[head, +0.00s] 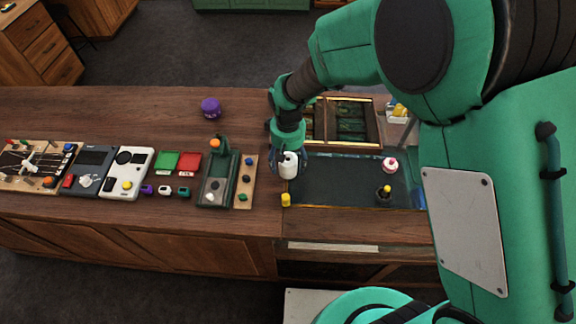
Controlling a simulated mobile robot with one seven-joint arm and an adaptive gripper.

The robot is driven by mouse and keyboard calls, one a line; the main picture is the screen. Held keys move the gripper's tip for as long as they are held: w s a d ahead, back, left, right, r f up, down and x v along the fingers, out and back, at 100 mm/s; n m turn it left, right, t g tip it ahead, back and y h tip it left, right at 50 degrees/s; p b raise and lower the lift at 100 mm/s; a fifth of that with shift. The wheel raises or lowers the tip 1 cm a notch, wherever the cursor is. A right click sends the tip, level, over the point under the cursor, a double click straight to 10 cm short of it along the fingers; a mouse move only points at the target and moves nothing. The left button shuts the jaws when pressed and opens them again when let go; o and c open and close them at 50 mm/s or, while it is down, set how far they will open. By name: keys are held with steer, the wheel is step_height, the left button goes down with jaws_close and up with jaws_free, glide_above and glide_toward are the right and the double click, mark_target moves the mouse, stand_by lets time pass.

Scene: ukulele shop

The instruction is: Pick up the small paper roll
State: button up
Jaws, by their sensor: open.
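My gripper (289,172) points down at the left end of a dark glass-like counter panel, its fingers open. A small white rounded cylinder (289,162) shows between or just behind the fingers; it may be the small paper roll, but its top is partly covered by my gripper. I cannot tell whether the fingers touch it. A white and pink round item (390,165) sits farther right on the dark panel (335,180).
A small yellow-topped item (286,200) stands just in front of my gripper. A dark item with a yellow top (383,192) is on the panel. A green device (218,178) and a purple jar (210,107) are to the left. A framed tray (341,121) lies behind.

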steer(key=shift+f, duration=1.5)
steer(key=c, duration=1.4)
steer(key=shift+r, duration=0.2)
steer(key=shift+r, duration=0.5)
steer(key=shift+s+d+r, duration=0.1)
steer(key=shift+s+r, duration=0.1)
steer(key=shift+r, duration=0.4)
steer(key=shift+s+d+r, duration=0.1)
steer(key=shift+s+r, duration=0.05)
steer(key=shift+r, duration=0.45)
steer(key=s+d, duration=0.2)
steer(key=s, duration=0.2)
steer(key=s+d+r, duration=0.1)
steer(key=s+d, duration=0.1)
steer(key=s, duration=0.3)
steer(key=s+d+p, duration=0.1)
steer(key=s+d, duration=0.1)
steer(key=s, duration=0.3)
steer(key=shift+r, duration=0.15)
